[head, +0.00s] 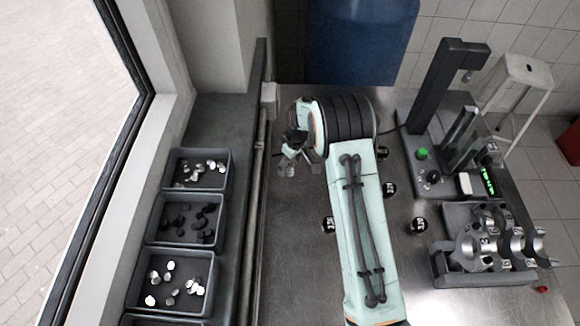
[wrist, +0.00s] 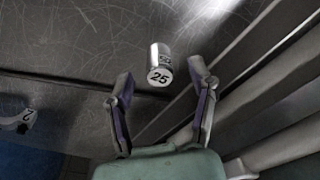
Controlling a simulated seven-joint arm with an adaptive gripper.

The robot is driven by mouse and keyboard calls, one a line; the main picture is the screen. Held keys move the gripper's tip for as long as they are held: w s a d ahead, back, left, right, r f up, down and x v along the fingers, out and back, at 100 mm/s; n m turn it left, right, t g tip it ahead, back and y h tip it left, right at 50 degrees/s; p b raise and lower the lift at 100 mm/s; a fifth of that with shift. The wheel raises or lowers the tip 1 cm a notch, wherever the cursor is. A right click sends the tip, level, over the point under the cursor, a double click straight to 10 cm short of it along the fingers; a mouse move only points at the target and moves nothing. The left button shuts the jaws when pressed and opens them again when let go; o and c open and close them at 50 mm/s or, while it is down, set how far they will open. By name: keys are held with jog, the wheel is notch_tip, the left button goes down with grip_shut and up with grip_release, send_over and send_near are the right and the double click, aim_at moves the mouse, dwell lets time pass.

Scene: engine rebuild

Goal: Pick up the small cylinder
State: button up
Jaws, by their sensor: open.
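The small cylinder (wrist: 160,62) is silver, with "25" on its end face. In the wrist view it sits on the scratched metal table, between and slightly beyond my fingertips. My gripper (wrist: 160,78) is open, with a finger on either side of the cylinder and gaps between; neither finger appears to touch it. In the head view my gripper (head: 295,166) is low over the left part of the table, beside the rail. I cannot make out the cylinder there for certain.
Grey bins (head: 165,287) of small parts stand left of the rail (head: 255,185). Black round objects (head: 418,224) with white marks are on the table. A grey holder (head: 440,265) with curved metal parts and a dark press stand (head: 437,85) are at right. A blue drum (head: 360,40) stands behind.

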jog(key=shift+f, duration=0.6)
grip_shut()
